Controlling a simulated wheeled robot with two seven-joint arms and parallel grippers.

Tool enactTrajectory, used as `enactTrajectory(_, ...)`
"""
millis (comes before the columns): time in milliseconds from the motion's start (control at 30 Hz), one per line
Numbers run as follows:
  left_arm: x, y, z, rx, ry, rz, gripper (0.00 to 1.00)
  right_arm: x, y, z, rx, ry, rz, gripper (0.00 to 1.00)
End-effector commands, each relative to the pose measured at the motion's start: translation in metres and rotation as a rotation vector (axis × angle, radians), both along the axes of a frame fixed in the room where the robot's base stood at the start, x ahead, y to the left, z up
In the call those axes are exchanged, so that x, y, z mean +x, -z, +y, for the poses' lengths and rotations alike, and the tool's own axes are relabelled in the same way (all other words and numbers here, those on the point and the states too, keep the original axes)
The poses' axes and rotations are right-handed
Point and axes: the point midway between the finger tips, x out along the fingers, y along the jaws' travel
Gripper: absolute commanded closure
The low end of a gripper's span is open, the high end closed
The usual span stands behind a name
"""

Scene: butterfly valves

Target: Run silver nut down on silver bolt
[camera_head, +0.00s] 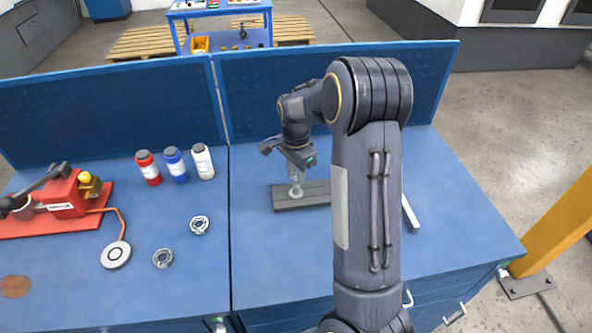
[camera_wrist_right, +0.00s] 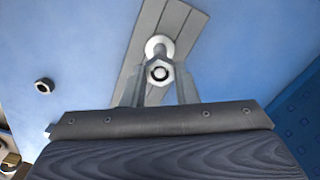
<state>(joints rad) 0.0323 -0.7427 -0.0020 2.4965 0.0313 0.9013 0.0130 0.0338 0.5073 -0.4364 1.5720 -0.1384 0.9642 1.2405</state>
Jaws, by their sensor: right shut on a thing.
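The silver nut (camera_wrist_right: 152,80) is a hexagon between the two finger tips of my right gripper (camera_wrist_right: 159,76) in the right wrist view. My right gripper is shut on it. The round end of the silver bolt (camera_wrist_right: 160,72) shows inside the nut's hole, so the nut sits around the bolt. A pale round base (camera_wrist_right: 159,45) shows behind the nut on a grey grooved plate (camera_wrist_right: 181,24). In the head view, my right gripper (camera_head: 296,171) points down over the grey plate (camera_head: 287,204), above the round base (camera_head: 296,192). The nut's height on the bolt cannot be told. My left gripper is not in view.
Red (camera_head: 148,168), blue (camera_head: 175,165) and white (camera_head: 203,162) bottles stand left of the plate. A red device (camera_head: 66,196) stands far left. A blue panel (camera_head: 262,93) closes the back.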

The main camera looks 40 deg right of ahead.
Motion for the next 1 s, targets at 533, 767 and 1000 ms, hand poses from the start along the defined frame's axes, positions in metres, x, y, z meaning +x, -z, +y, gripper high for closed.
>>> enactTrajectory(533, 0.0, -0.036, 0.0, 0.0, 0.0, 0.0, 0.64, 0.0, 0.0, 0.0, -0.003, 1.247, -0.001, 0.99)
enactTrajectory(767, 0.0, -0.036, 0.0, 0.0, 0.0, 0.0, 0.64, 0.0, 0.0, 0.0, -0.003, 1.749, -0.002, 0.99)
enactTrajectory(1000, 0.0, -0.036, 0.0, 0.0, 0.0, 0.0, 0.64, 0.001, -0.001, 0.0, 0.003, 1.901, -0.001, 0.99)
